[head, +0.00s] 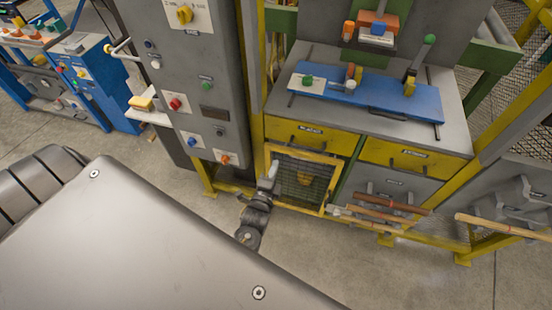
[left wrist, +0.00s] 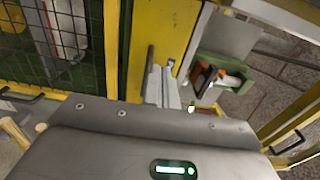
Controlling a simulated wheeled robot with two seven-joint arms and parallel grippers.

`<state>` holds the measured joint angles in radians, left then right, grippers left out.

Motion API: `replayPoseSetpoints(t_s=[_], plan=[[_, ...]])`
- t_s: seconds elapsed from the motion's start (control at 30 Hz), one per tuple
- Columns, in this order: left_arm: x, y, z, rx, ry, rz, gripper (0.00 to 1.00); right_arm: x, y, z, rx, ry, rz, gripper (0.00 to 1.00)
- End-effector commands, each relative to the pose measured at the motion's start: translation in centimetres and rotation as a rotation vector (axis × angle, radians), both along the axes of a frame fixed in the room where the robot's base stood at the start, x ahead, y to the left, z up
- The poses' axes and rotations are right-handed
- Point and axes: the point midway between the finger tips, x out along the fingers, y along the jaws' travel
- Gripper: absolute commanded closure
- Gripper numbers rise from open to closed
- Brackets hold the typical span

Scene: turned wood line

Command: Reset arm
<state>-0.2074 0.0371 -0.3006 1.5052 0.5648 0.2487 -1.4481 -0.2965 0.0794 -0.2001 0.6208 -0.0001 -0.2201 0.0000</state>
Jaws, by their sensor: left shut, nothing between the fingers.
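My left gripper (head: 271,170) shows small near the middle of the head view, in front of the yellow-framed mesh door (head: 302,178) under the workbench. Its jaws are shut and empty. In the left wrist view, the closed fingers (left wrist: 163,82) stand in front of a yellow panel (left wrist: 160,30). I cannot tell whether they touch anything. My right gripper is in neither view.
A grey control cabinet (head: 205,90) with knobs and buttons stands left of the workbench (head: 455,120). A blue fixture plate (head: 385,95) lies on the bench. Several wooden turned pieces (head: 380,201) stick out at lower right. Grey floor (head: 345,260) is open in front.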

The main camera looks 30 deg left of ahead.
Motion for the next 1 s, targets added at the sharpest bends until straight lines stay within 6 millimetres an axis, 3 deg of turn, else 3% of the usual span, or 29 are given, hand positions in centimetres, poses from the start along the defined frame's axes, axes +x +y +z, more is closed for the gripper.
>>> replayPoseSetpoints(t_s=[0.37,0.5,0.57,0.67,0.77,0.9,1.0], plan=[[-0.1,0.1,0.0,-0.016,-0.004,0.002,1.0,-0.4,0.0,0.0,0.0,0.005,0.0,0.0],[-0.1,-0.2,-0.9,-0.186,-0.005,-0.007,1.0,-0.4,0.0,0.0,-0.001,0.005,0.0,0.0],[-0.5,-0.9,-3.5,-0.327,0.044,-0.02,1.0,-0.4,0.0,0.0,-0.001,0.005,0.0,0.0],[-2.8,-1.9,-10.9,-0.601,0.203,-0.005,1.0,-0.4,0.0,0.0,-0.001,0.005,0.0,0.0],[-7.0,-2.3,-18.1,-0.825,0.378,0.075,1.0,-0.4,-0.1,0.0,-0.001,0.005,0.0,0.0],[-14.8,-2.2,-26.6,-1.055,0.602,0.259,1.0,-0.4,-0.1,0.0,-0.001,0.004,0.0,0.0],[-21.4,-1.7,-31.2,-1.166,0.744,0.418,1.0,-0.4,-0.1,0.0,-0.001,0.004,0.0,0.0]])
